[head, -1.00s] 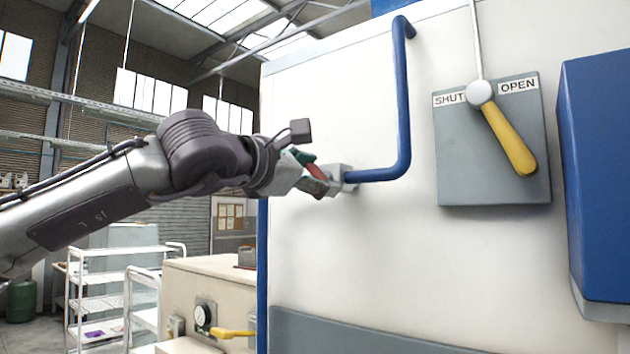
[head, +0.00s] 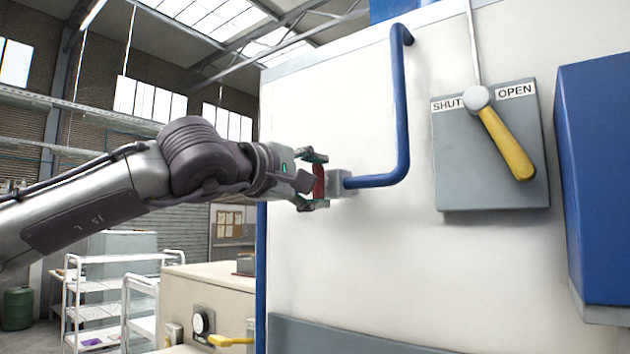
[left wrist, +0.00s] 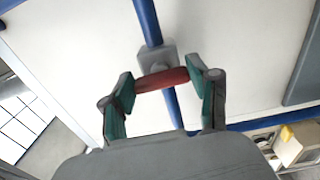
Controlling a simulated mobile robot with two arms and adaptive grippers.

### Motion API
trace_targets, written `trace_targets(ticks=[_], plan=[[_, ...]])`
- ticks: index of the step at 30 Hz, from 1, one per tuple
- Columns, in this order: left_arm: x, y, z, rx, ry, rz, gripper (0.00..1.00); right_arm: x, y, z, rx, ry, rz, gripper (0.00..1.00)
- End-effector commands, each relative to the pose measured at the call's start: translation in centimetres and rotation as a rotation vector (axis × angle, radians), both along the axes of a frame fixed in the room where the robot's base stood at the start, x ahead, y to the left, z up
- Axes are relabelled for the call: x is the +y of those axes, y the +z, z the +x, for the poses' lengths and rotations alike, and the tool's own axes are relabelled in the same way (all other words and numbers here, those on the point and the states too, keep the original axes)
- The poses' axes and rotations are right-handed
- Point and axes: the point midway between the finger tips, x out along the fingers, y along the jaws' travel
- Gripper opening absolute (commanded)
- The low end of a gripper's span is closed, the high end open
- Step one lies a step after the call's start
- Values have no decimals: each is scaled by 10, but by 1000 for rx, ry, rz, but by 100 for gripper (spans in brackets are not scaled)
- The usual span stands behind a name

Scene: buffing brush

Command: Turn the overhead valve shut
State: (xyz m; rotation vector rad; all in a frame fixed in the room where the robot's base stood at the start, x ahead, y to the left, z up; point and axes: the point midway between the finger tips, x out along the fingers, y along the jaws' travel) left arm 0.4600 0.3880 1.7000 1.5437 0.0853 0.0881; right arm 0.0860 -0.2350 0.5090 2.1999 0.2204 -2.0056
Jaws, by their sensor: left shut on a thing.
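In the left wrist view, the red handle (left wrist: 162,79) lies between the two green-padded fingers, in front of the grey valve block (left wrist: 155,54). My right gripper is not in view.
Right of the pipe, a grey plate (head: 460,170) marked SHUT and OPEN carries a yellow lever (head: 507,145) slanting down right. A blue box (head: 600,180) juts out at far right. A cream cabinet (head: 215,290) and white shelf carts (head: 90,305) stand lower left.

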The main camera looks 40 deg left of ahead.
Motion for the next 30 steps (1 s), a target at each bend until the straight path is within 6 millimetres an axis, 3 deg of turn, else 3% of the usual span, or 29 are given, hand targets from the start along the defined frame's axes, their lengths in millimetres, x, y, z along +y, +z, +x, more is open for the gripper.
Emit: trace_targets(ticks=[18, 19, 23, 30], plan=[[0, -1, 0, 6, 1, 44, 25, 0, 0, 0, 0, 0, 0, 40], [0, -1, 0, 6, 1, 44, 64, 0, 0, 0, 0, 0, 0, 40], [0, -1, 0, 6, 0, 43, 85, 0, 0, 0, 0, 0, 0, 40], [0, -1, 0, 6, 0, 41, 85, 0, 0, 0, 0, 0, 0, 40]])
